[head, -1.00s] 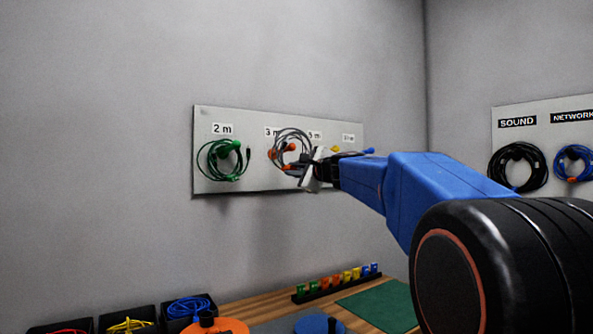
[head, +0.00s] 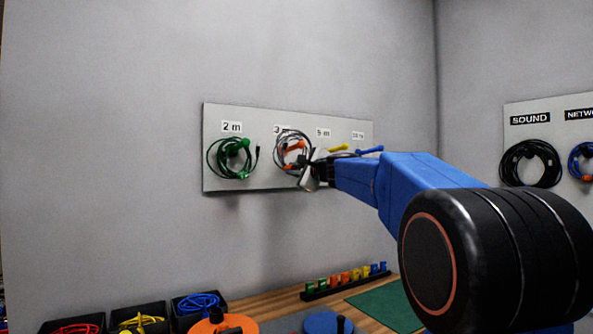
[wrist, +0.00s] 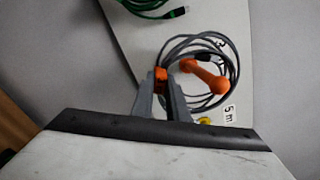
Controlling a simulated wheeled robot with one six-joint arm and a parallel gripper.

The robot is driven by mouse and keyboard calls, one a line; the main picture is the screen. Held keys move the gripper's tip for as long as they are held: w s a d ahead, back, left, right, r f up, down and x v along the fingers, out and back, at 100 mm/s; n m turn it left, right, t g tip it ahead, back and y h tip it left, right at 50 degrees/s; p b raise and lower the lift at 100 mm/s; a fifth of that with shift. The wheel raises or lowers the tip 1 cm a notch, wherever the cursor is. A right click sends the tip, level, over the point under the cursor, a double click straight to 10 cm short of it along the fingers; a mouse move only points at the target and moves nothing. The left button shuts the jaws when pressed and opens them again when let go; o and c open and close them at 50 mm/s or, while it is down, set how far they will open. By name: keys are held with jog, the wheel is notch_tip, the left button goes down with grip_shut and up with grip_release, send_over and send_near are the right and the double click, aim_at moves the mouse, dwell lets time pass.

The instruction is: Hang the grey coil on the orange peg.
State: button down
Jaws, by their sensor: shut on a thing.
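The grey coil (head: 277,146) is in front of the wall board, below the partly covered 3 m label. It also shows as a loose ring in the wrist view (wrist: 236,62). The orange peg (head: 294,147) shows inside the ring's opening in both views, and its knobbed bar (wrist: 205,77) is uncovered in the wrist view. I cannot tell how far the ring sits over the peg. My gripper (head: 309,172) is at the ring's lower right in the head view. Its fingers (wrist: 160,98) are shut on the coil at a small orange piece (wrist: 161,78).
A green coil (head: 222,158) hangs on the green peg (head: 236,148) to the left. A yellow peg (head: 338,147) and a blue peg (head: 370,149) are to the right, close to my arm. Trays with cables (head: 198,302) stand on the bench below.

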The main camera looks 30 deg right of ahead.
jog(key=shift+w+a+f, duration=0.1)
jog(key=shift+w+f, duration=0.1)
jog(key=shift+w, duration=1.1)
jog(key=shift+w+f, duration=0.2)
jog(key=shift+w, duration=1.1)
jog(key=shift+w+f, duration=0.2)
jog(key=shift+f, duration=1)
jog(key=c, duration=1.7)
grip_release()
jog(key=shift+o, duration=0.2)
